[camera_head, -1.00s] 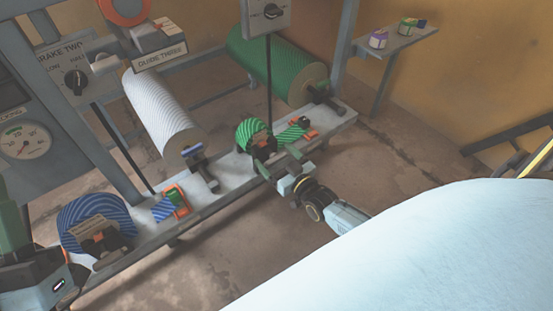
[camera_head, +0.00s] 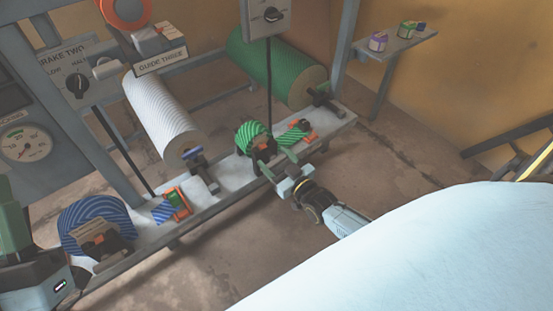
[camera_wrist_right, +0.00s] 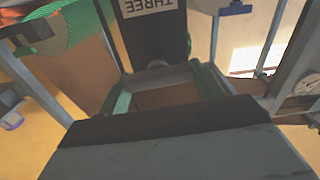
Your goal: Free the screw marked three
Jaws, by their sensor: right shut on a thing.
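A dark block with a label reading THREE (camera_wrist_right: 152,8) fills the top middle of the right wrist view. Below it a grey rounded piece (camera_wrist_right: 160,72), apparently the screw's head, lies between my green fingers. My right gripper (camera_head: 274,172) is at the front edge of the bench, beside the green striped reel (camera_head: 250,134); its fingers also show in the right wrist view (camera_wrist_right: 165,90). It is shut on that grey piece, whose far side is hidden. My left gripper (camera_head: 14,225) is at the lower left edge, partly cut off, and its opening cannot be seen.
The grey bench (camera_head: 225,178) runs diagonally, with a blue striped reel (camera_head: 85,215) at its left end. A white roll (camera_head: 155,110) and a green roll (camera_head: 275,70) stand behind. A small shelf (camera_head: 400,45) is on the wall. Floor before the bench is clear.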

